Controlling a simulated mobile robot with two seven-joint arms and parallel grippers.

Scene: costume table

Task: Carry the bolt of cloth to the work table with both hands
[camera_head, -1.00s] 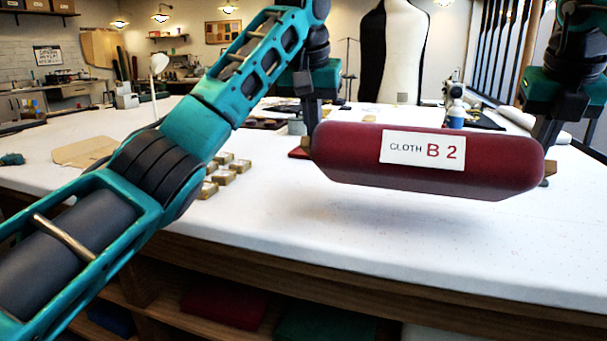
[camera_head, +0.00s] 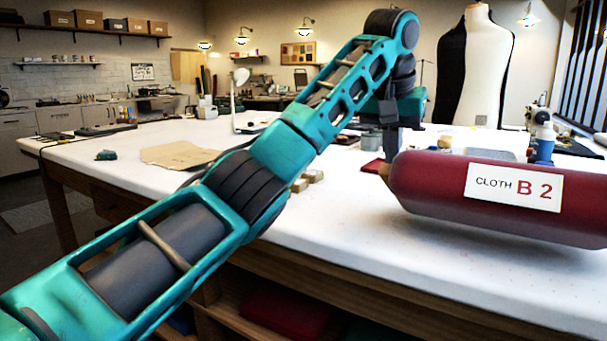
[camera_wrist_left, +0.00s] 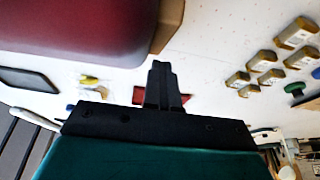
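The bolt of cloth (camera_head: 435,185) is a dark red roll with a white "CLOTH B 2" label. It hangs level just above the white work table (camera_head: 330,225), with a shadow beneath it; its right end is cut off by the picture edge. My left gripper (camera_head: 388,145) points down at the bolt's left wooden end piece (camera_head: 384,171) and is shut on it. The left wrist view shows the dark fingers (camera_wrist_left: 163,82) against the wooden end (camera_wrist_left: 169,22), beside the red cloth (camera_wrist_left: 75,28). My right gripper is out of view.
On the table are a brown paper sheet (camera_head: 180,153), small boxes (camera_head: 312,176), a flat red item (camera_head: 373,168) and a white lamp (camera_head: 238,100). A black-and-white dress form (camera_head: 480,75) stands behind. The table's front middle is clear.

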